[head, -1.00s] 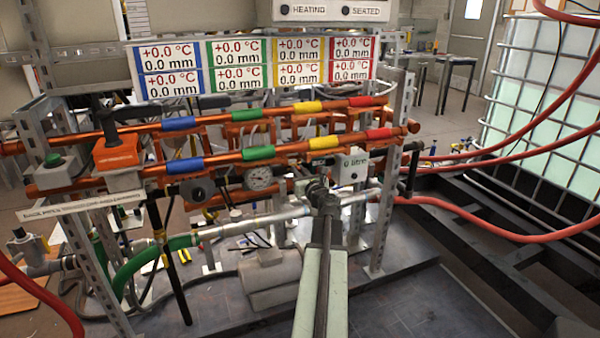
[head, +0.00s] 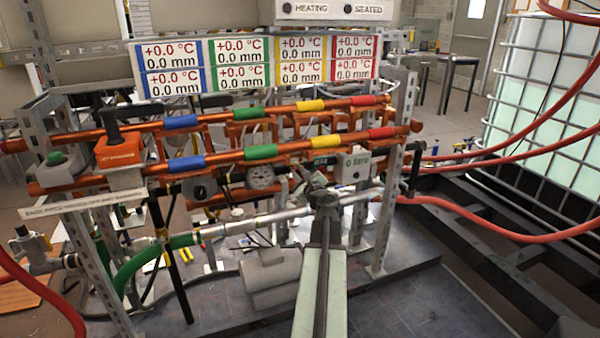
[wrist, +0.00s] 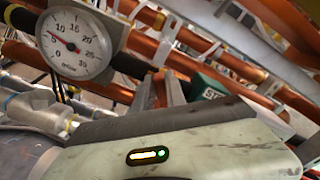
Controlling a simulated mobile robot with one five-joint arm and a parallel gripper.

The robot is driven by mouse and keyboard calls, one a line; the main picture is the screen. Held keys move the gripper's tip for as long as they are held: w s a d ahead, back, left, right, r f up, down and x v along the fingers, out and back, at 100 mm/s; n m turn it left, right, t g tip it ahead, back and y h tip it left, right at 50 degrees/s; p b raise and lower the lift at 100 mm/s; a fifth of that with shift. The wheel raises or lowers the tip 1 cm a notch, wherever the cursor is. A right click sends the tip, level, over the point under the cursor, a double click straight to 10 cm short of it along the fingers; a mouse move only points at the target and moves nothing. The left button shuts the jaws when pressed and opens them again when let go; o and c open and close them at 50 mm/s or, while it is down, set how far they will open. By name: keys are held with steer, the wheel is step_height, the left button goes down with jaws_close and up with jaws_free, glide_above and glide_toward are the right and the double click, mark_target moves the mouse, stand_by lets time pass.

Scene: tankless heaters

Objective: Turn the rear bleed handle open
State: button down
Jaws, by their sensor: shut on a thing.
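My gripper (head: 312,180) is at the end of my pale green arm, in front of the lower orange pipes, between the dial gauge and the "0 litre" box. A small dark green handle with white lettering (head: 324,160) shows just above it. The exact contact is hidden behind my wrist housing. I cannot read the whole label or tell how far open the valve is.
The round dial gauge (head: 260,176) is close to the left of my gripper; the "0 litre" box (head: 355,166) is close to the right. A silver pipe (head: 270,216) runs below. Orange pipes with coloured bands (head: 215,158) cross behind. The floor plate (head: 400,300) at lower right is clear.

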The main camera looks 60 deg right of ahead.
steer(key=n, duration=0.4)
steer(key=shift+a+f+n, duration=0.15)
steer(key=shift+f+n, duration=0.15)
steer(key=shift+f, duration=0.05)
steer(key=shift+f+n+b, duration=0.15)
steer(key=shift+n+b, duration=0.1)
steer(key=shift+n, duration=0.9)
steer(key=shift+f+n+b, duration=0.1)
steer(key=shift+n+b, duration=0.1)
steer(key=shift+n, duration=0.95)
steer(key=c, duration=1.4)
jaws_free()
steer(key=shift+c, duration=0.2)
steer(key=shift+w, duration=0.1)
steer(key=shift+a, duration=0.1)
